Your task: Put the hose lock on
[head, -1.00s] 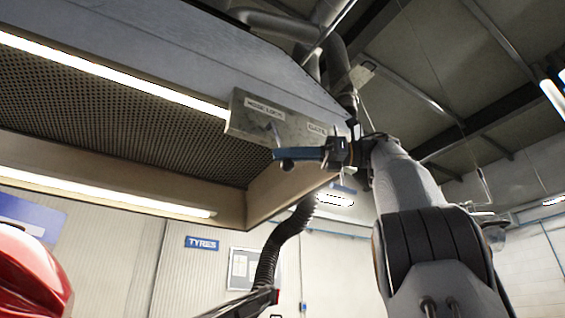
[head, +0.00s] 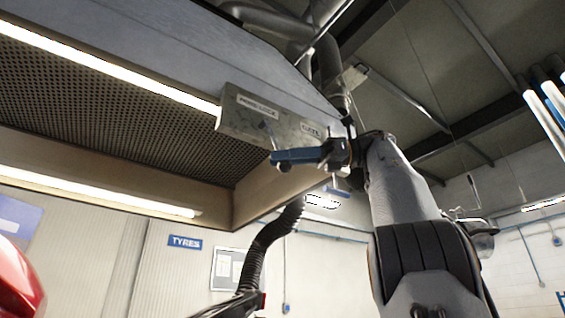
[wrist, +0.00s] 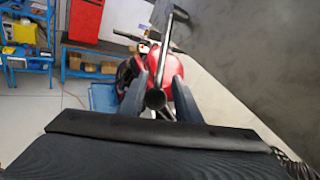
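The metal control box (head: 243,122) hangs at the edge of the overhead hood. It bears a plate that seems to read HOSE LOCK (head: 257,104) and one reading GATE (head: 311,131). My gripper (head: 278,158) is just below the box in the head view, its blue fingers pointing left. The lever's round end (wrist: 155,99) lies between the fingers, near the palm. I cannot tell whether either finger touches it.
The hood (head: 225,201) with its lit strips fills the upper left. A black ribbed hose (head: 262,248) hangs below it. A red motorcycle (wrist: 172,72), a blue workbench (wrist: 70,62) and open floor show far below in the wrist view.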

